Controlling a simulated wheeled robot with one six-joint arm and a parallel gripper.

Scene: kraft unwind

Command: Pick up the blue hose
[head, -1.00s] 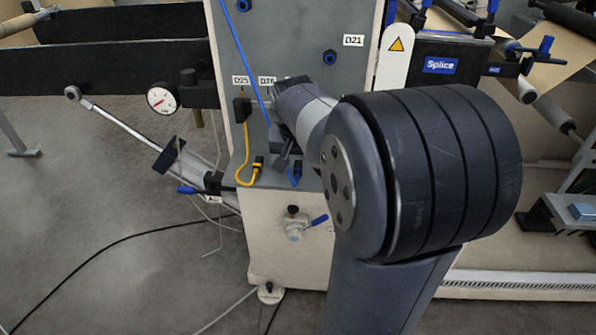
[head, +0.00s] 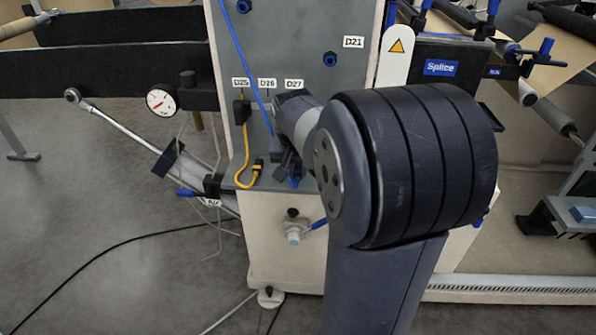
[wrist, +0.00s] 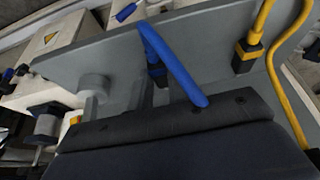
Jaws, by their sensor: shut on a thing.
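The blue hose (head: 239,52) runs as a thin line down the front of the grey machine panel in the head view, and its lower part passes behind my gripper. In the wrist view the blue hose (wrist: 172,64) is a thick tube slanting across my fingers, with a rounded end near my gripper body. My gripper (head: 288,168) is at the panel, just right of the yellow cable's plug, and is shut on the hose. The exact contact is partly hidden. A blue fitting with a dark base (wrist: 156,72) sits behind the hose in the wrist view.
The yellow cable (head: 246,168) loops close to the left of my gripper. A valve with a blue handle (head: 296,228) is below. A dial gauge (head: 161,101) and a slanted metal rod (head: 120,123) are at the left. Open floor lies at lower left.

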